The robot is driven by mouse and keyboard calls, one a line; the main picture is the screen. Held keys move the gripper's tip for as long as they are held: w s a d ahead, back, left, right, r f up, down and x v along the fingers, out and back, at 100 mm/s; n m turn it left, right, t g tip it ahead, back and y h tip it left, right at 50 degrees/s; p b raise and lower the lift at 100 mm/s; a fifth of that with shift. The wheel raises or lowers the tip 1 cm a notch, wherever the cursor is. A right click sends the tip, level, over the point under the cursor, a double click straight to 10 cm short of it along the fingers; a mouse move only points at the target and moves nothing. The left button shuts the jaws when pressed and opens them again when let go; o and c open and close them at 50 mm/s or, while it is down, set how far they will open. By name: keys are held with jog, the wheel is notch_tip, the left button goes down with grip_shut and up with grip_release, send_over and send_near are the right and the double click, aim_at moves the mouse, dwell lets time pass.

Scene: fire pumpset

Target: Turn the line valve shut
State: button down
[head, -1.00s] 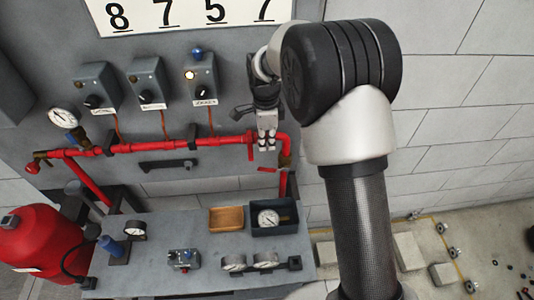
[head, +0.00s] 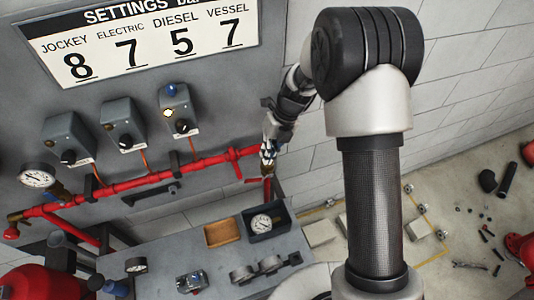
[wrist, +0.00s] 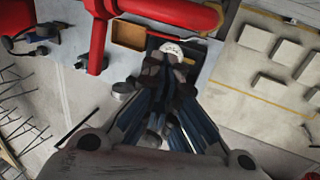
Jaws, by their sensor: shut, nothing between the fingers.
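The red pipe (head: 135,184) runs along the grey panel to a bend at its right end, with a red upright piece (head: 235,155) on it near that end. My gripper (head: 267,165) is at the right end of the pipe and hides the bend. It also shows in the wrist view (wrist: 172,62), with its fingers together and nothing held. I cannot tell whether it touches the pipe or lever.
Below the pipe, a grey bench (head: 165,255) carries a wooden tray (head: 222,231), a dark box with a gauge (head: 266,222) and small fittings. Control boxes (head: 124,125) hang above the pipe. Loose parts lie on the floor at right.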

aim_at(252, 182)
jog(key=b+x, duration=0.1)
jog(key=x, duration=1)
jog(key=shift+a+f, duration=0.25)
jog(key=shift+f, duration=0.1)
jog(key=shift+s, duration=0.1)
jog(key=shift+s+a+f+p, duration=0.25)
jog(key=shift+a+f+p, duration=0.45)
jog(key=shift+f, duration=0.3)
jog(key=shift+a+f, duration=0.2)
